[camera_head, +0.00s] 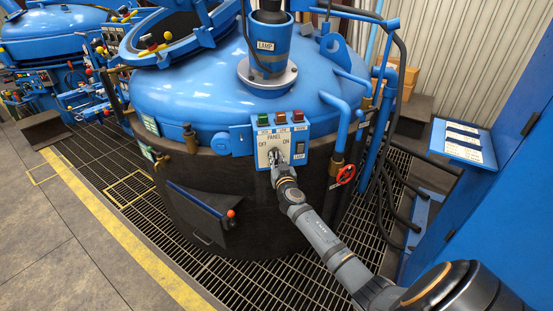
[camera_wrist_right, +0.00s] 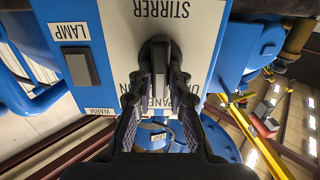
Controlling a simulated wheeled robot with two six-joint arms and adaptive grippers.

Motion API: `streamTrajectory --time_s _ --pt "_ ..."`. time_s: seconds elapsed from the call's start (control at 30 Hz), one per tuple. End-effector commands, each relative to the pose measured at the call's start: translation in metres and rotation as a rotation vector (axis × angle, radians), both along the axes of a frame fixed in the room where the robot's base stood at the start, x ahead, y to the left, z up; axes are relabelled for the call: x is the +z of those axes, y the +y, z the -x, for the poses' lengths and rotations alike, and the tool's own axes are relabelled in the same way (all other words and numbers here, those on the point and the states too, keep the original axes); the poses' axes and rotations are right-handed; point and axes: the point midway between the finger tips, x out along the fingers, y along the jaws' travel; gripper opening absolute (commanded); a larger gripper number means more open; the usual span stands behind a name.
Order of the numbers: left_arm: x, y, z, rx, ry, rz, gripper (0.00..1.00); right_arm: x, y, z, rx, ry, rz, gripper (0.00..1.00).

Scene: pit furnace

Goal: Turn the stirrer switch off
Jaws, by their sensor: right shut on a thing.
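The white control panel (camera_head: 262,147) is on the front of the blue furnace vessel, with OFF at its left and ON at its right in the head view. My right gripper (camera_head: 275,158) is at this panel. In the right wrist view the panel shows upside down, with the word STIRRER (camera_wrist_right: 174,9) beside a dark switch knob (camera_wrist_right: 159,55). My right gripper (camera_wrist_right: 160,108) is shut on this knob, with a finger on each side. My left gripper is out of view.
Green and red buttons (camera_head: 280,118) sit on top of the panel box. A dark LAMP switch (camera_wrist_right: 82,66) is beside the stirrer knob. A red valve wheel (camera_head: 345,175) and blue pipes stand to the right. Grating (camera_head: 260,273) surrounds the vessel.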

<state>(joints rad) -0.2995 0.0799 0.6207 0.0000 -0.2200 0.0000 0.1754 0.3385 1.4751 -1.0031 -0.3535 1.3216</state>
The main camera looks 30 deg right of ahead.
Motion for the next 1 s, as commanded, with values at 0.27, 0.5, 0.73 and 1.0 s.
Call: streamTrajectory --time_s 0.27,0.5,0.73,1.0 --pt "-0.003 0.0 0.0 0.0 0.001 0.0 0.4 -0.001 0.001 0.0 0.001 0.025 0.062 0.0" --pt "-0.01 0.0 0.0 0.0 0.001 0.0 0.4 -0.002 0.002 -0.001 0.001 0.086 0.22 0.0" --pt "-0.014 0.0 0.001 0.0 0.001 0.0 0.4 -0.002 0.004 -0.001 0.001 0.16 0.406 0.0" --pt "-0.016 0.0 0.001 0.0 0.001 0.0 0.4 -0.003 0.006 -0.002 0.0 0.233 0.589 0.0"
